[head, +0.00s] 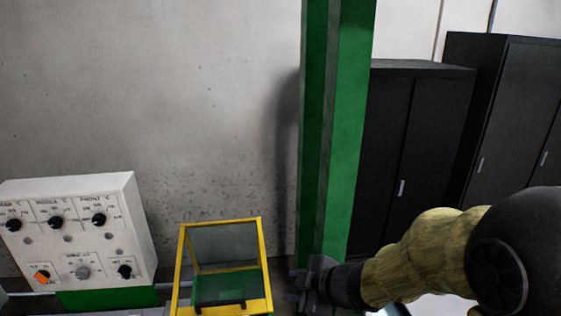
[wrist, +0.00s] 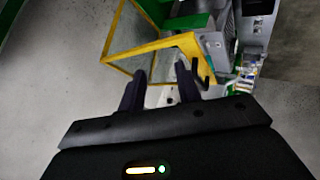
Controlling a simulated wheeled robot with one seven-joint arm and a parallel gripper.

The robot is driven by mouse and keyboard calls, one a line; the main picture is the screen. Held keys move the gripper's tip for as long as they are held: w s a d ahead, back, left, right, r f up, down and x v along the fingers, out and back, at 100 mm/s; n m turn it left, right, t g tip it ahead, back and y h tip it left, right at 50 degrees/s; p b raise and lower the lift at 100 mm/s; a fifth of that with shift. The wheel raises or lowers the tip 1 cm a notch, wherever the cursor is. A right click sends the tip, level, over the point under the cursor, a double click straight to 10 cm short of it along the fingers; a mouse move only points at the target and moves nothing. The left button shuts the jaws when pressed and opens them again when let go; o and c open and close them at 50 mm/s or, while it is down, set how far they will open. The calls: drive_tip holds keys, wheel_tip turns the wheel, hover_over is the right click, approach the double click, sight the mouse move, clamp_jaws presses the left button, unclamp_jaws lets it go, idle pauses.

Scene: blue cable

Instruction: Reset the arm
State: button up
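My gripper (head: 312,286) is at the lower middle of the head view, at the end of my arm that reaches in from the right. It appears just right of a yellow-framed box and in front of the foot of a green post. In the wrist view my gripper (wrist: 158,82) shows two dark fingers standing apart, with no object seen held between them. The yellow frame (wrist: 168,43) shows beyond the fingertips there, and I see no contact.
The yellow-framed box (head: 265,262) has clear panels. A white control panel (head: 72,262) with knobs stands at left. The green post (head: 345,130) rises behind my gripper. Dark cabinets (head: 418,130) stand at right. Grey wall (head: 180,90) fills the back.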

drive_tip(key=s+d+f+m+h+b, duration=0.2)
drive_tip(key=d+f+m+h+b, duration=0.5)
drive_tip(key=d+f+m, duration=0.35)
drive_tip(key=s+d+f+m+g+b, duration=0.1)
drive_tip(key=s+f+m+g+b, duration=0.3)
drive_tip(key=s+f+m, duration=0.2)
wheel_tip(320, 180, down, 2)
drive_tip(key=shift+s+d+f+g+b, duration=0.15)
drive_tip(key=shift+s+d+g+b, duration=0.2)
drive_tip(key=shift+s, duration=0.45)
drive_tip(key=shift+w+a+m, duration=0.1)
drive_tip(key=shift+a+m, duration=0.05)
drive_tip(key=shift+m, duration=0.1)
